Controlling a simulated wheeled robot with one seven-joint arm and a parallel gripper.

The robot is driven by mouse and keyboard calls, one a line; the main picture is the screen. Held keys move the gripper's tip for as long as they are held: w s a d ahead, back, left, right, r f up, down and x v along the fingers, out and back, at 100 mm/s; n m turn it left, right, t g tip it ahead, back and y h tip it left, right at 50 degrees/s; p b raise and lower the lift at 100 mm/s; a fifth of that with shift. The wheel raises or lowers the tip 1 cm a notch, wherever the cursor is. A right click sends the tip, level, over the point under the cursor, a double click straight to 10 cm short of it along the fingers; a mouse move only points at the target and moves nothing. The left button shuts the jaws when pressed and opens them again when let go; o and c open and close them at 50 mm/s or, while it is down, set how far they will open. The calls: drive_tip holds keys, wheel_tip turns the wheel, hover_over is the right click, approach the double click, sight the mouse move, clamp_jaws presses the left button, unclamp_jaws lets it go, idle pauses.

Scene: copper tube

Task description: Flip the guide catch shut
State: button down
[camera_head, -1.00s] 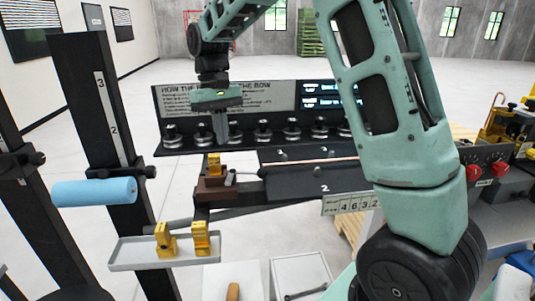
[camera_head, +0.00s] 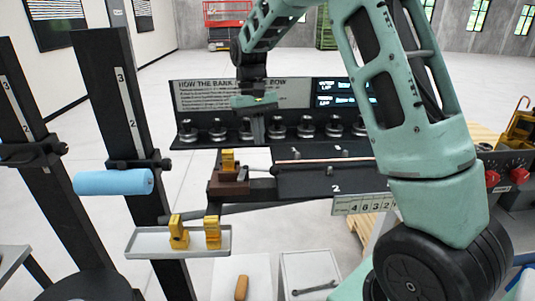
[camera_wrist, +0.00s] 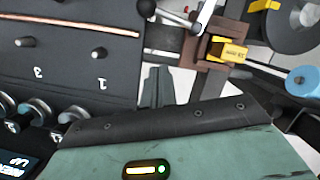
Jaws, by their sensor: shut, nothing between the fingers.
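A brown guide block (camera_head: 229,188) with a yellow piece (camera_head: 228,160) on top sits at the left end of the dark bench. In the wrist view the brown block (camera_wrist: 212,52) and yellow piece (camera_wrist: 228,50) are at upper right. A silver lever with a black ball knob (camera_wrist: 147,7) lies beside the block; I cannot tell for sure if this is the catch. My gripper (camera_head: 258,141) hangs above and right of the block, apart from it. Its narrow fingers (camera_wrist: 158,88) are shut and empty, pointing toward the gap near the block.
A copper tube (camera_head: 320,159) lies along the dark numbered plate (camera_head: 322,182). A row of metal weights stands behind, below a sign board (camera_head: 240,96). A grey tray (camera_head: 145,242) with yellow blocks is at front left, near a blue roller (camera_head: 114,182) on a black post.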

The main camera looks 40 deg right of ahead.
drive_tip(key=s+f+p, duration=0.1)
drive_tip(key=s+f, duration=0.1)
drive_tip(key=s+f+p, duration=0.1)
drive_tip(key=f, duration=0.1)
drive_tip(key=shift+s+a+p, duration=0.4)
drive_tip(key=shift+s+a+f, duration=0.15)
drive_tip(key=shift+s, duration=0.5)
drive_tip(key=shift+s+a+m+p, duration=0.15)
drive_tip(key=shift+s+m+p, duration=0.2)
drive_tip(key=shift+m, duration=0.35)
drive_tip(key=m, duration=0.1)
drive_tip(key=s+a+m+y, duration=0.1)
drive_tip(key=m, duration=0.1)
drive_tip(key=shift+s, duration=0.2)
drive_tip(key=a+m+t+p, duration=0.1)
drive_tip(key=m, duration=0.2)
drive_tip(key=s+a+m, duration=0.1)
drive_tip(key=a+m, duration=0.1)
drive_tip(key=m, duration=0.2)
drive_tip(key=s+a+m+t+y+p, duration=0.1)
drive_tip(key=a+m, duration=0.1)
drive_tip(key=m, duration=0.1)
drive_tip(key=shift+a+t+p, duration=0.1)
drive_tip(key=shift+t+p, duration=0.2)
drive_tip(key=shift+a, duration=0.15)
